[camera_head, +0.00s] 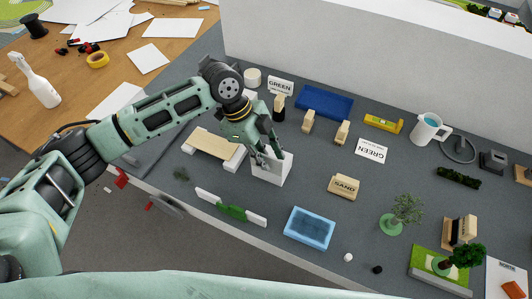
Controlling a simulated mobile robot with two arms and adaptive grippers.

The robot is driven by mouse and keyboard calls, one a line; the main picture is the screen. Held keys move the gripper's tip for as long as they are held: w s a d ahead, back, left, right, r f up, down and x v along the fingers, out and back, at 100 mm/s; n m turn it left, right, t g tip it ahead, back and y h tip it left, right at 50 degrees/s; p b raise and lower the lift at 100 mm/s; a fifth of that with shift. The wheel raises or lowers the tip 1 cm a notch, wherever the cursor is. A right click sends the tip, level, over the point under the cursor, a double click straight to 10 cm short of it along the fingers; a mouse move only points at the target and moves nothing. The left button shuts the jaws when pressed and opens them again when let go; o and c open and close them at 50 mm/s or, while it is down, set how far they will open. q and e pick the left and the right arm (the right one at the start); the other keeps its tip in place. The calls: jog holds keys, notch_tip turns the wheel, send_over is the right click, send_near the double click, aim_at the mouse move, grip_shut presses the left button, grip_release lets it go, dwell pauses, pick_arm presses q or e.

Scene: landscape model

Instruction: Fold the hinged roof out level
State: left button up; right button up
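A small white box-shaped building (268,176) stands on the grey table near the middle. Its top is partly covered by my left gripper (268,155), so I cannot make out the hinged roof or its angle. My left arm comes in from the left, and the gripper's dark fingers point down at the top of the white building. I cannot tell whether they touch it or whether they are apart or closed. My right gripper is not in view.
A tan board on white blocks (212,144) lies close left of the building. A SAND block (343,187) stands to the right, and a blue tray (310,228) in front. A green-and-white strip (231,209) lies front left. A white wall (400,62) runs behind.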

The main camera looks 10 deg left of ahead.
pick_arm(q)
jog(key=c, duration=0.6)
grip_shut()
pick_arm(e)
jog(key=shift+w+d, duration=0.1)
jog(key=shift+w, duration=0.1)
